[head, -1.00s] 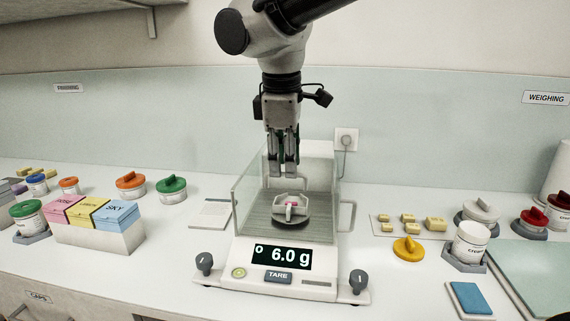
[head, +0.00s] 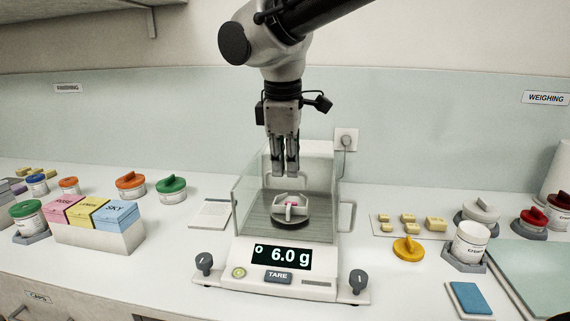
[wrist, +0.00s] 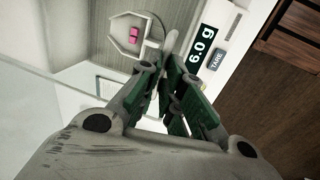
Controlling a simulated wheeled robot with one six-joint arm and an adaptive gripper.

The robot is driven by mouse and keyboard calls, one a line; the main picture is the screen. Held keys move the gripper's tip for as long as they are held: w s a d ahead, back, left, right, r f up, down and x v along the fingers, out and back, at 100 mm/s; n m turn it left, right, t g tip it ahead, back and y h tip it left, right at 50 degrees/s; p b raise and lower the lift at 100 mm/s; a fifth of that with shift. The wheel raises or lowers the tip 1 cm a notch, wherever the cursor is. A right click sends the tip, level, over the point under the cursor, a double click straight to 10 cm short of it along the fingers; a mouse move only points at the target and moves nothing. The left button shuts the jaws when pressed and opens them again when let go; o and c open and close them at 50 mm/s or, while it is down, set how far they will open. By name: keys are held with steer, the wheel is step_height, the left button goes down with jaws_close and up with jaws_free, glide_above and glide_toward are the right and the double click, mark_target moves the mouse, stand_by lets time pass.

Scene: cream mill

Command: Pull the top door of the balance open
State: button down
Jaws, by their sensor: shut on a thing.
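The balance (head: 325,270) stands on the bench with its display reading 6.0 g. Its clear draft shield surrounds a pan that holds a white weighing boat (head: 281,209) with a pink piece in it; the boat (wrist: 113,42) also shows in the wrist view. My gripper (head: 286,174) points down over the shield's upper part, its fingers drawn close together. In the wrist view, my gripper (wrist: 168,80) is closed on a slim pale part by the fingertips, apparently the top door's handle. The fingers hide most of it, and the clear door is hard to make out.
Lidded jars and coloured boxes (head: 93,225) stand left. A side handle (head: 347,217) sticks out right of the shield. The wall is close behind.

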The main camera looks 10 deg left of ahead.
steer(key=w, duration=1.8)
steer(key=c, duration=1.5)
jaws_free()
steer(key=shift+c, duration=0.2)
steer(key=shift+r, duration=0.1)
step_height(320, 180, up, 12)
steer(key=s, duration=0.2)
steer(key=shift+s, duration=0.2)
steer(key=shift+f, duration=0.2)
